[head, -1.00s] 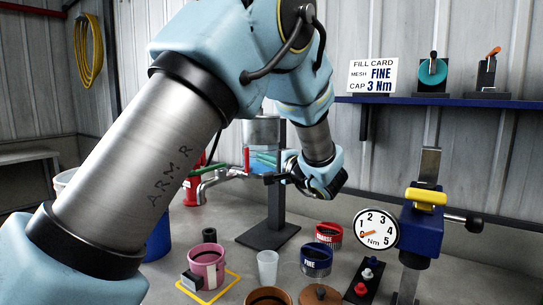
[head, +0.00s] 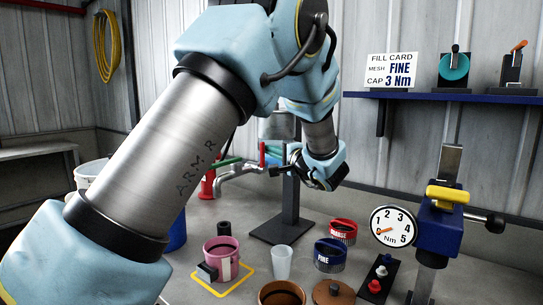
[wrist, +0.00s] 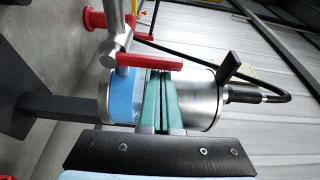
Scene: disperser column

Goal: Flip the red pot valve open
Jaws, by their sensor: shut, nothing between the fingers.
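The red valve handle (head: 262,154) stands upright on the metal spout pipe (head: 236,171) of the pot (head: 278,126). In the wrist view the handle (wrist: 150,62) lies across the picture from its pivot at the left, beside the blue band of the pot (wrist: 205,98). My gripper's long green fingers (wrist: 160,82) are shut together and empty. Their far end meets the handle's lower edge in the wrist view; I cannot tell whether they touch it. The handle and my wrist partly hide the fingers in the head view.
A pink cup (head: 221,254) stands on a yellow-edged pad below the spout. A clear cup (head: 281,262), a blue FINE ring (head: 330,256) and a red COARSE ring (head: 343,230) stand nearby. A torque gauge (head: 393,227) is at the right. A FILL CARD (head: 389,70) stands on the shelf.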

